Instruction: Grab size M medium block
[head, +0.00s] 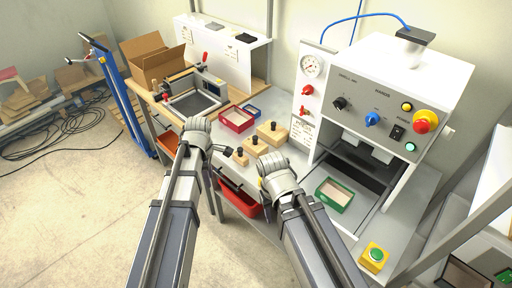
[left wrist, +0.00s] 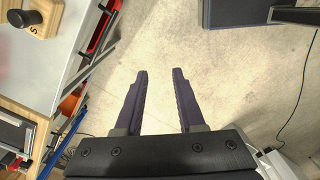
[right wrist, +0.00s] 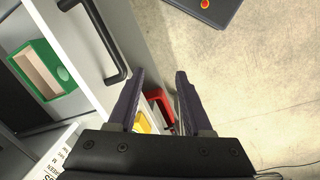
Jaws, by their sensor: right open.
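Several wooden blocks with black knobs stand on the grey bench in the head view. The middle-sized block (head: 254,147) sits between the larger block (head: 272,134) and the smaller block (head: 239,157). In the left wrist view a block marked S (left wrist: 38,20) shows at the top left corner. My left gripper (left wrist: 160,74) is open and empty over floor, beyond the bench edge. My right gripper (right wrist: 161,75) is open and empty in front of the bench, with a red bin below it. In the head view both hands are at the bench's front edge, left and right of the blocks.
A green tray (head: 334,195) sits in the press (head: 376,120) at right. A frame fixture (head: 193,104) and a cardboard box (head: 154,58) are at left. A red bin (head: 240,201) hangs under the bench.

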